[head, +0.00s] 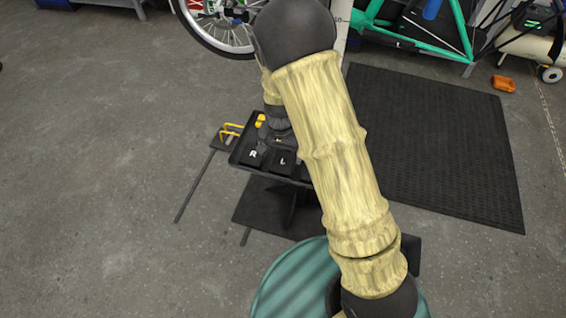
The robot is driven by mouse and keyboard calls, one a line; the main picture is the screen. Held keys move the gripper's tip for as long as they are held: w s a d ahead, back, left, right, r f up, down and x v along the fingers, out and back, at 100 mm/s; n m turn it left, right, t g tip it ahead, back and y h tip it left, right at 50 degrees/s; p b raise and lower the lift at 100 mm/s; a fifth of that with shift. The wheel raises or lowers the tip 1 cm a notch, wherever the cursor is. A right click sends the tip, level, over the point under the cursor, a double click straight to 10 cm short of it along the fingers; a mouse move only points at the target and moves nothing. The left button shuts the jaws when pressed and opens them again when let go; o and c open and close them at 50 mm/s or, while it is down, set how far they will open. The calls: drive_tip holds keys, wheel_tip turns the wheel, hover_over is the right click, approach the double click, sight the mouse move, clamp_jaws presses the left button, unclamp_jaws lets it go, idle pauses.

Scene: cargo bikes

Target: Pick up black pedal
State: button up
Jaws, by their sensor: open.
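A black tray (242,150) stands on a dark stand in the middle of the view. At its front are two dark, flat shapes marked with white letters, R (253,158) and L (282,162). They may be black pedals or tray sections; I cannot tell which. My gripper (281,138) points down over the tray, behind my forearm. It is open, but its fingers are small and dark against the tray. I cannot tell whether it touches anything. My arm hides the tray's right side.
Yellow-handled tools (231,129) lie at the tray's left edge. A black mat (435,145) covers the floor at right, with an orange item (503,84) beyond it. A bike wheel (215,25) and a green frame (425,40) stand behind. The left floor is clear.

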sight(282, 165)
wheel_tip(282, 165, down, 5)
drive_tip(key=shift+s+d+f, duration=0.1)
drive_tip(key=shift+d, duration=0.05)
idle(0.5)
drive_tip(key=c, duration=1.2)
drive_tip(key=shift+r, duration=0.2)
wheel_tip(282, 165, up, 10)
drive_tip(key=shift+f+p, duration=0.1)
drive_tip(key=shift+p, duration=0.25)
